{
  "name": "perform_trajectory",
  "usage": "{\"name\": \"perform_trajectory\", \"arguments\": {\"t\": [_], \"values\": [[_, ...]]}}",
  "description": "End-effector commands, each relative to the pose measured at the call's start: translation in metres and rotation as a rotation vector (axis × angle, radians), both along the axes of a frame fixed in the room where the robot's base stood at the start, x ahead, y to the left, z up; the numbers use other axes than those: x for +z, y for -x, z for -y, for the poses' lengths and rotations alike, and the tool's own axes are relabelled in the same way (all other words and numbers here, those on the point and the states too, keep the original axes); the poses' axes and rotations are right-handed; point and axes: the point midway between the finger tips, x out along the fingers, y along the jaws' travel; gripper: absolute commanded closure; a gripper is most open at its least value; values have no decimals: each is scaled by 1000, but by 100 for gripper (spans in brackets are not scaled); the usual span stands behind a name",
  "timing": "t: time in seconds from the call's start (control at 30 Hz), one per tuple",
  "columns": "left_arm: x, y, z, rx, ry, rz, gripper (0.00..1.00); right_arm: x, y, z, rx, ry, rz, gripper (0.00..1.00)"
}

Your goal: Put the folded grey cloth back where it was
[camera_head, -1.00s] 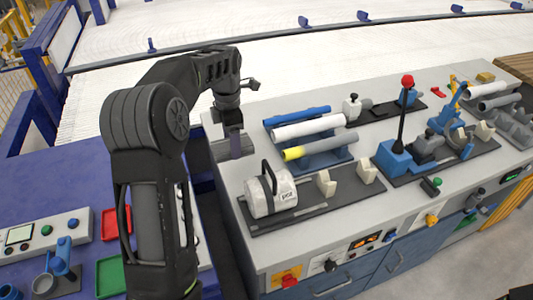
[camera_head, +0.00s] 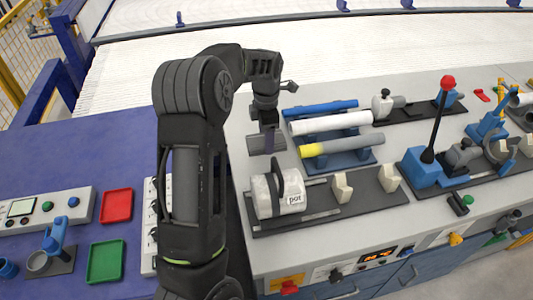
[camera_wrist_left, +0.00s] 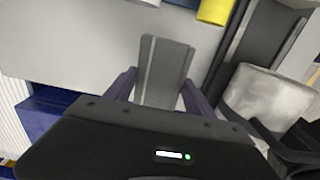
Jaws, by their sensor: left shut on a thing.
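The folded grey cloth (camera_head: 258,144) shows as a small grey block over the left part of the grey bench top, left of the pipe rack. My left gripper (camera_head: 268,138) points down and is shut on it. In the left wrist view the cloth (camera_wrist_left: 165,68) stands out between the two fingers of my left gripper (camera_wrist_left: 160,95). I cannot tell whether the cloth touches the bench top. My right gripper is not in view.
A blue rack (camera_head: 340,160) with blue, white and yellow-tipped grey pipes is just right of the cloth. A white "pot" device (camera_head: 290,196) on a dark base stands in front. A blue table (camera_head: 120,145) with red (camera_head: 116,206) and green (camera_head: 105,262) trays is at left.

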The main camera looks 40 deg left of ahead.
Motion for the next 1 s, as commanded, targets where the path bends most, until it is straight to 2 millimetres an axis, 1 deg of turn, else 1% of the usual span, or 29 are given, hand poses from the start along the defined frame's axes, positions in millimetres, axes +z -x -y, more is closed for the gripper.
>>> {"name": "perform_trajectory", "arguments": {"t": [0.03, 0.1, 0.2, 0.53, 0.8, 1.0], "values": [[-9, 1, 0, 0, 2, -4, 81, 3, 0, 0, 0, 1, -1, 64], [-19, 1, 0, 1, 1, -3, 81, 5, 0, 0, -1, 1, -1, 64], [-28, 0, 0, 0, 0, 0, 81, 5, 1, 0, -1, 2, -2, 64], [-32, 0, 0, 0, 0, 0, 81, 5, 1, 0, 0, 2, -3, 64], [-64, 0, 0, 0, 0, -1, 81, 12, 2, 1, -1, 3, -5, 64], [-66, 0, 0, 0, 0, 1, 81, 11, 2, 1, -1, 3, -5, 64]]}}
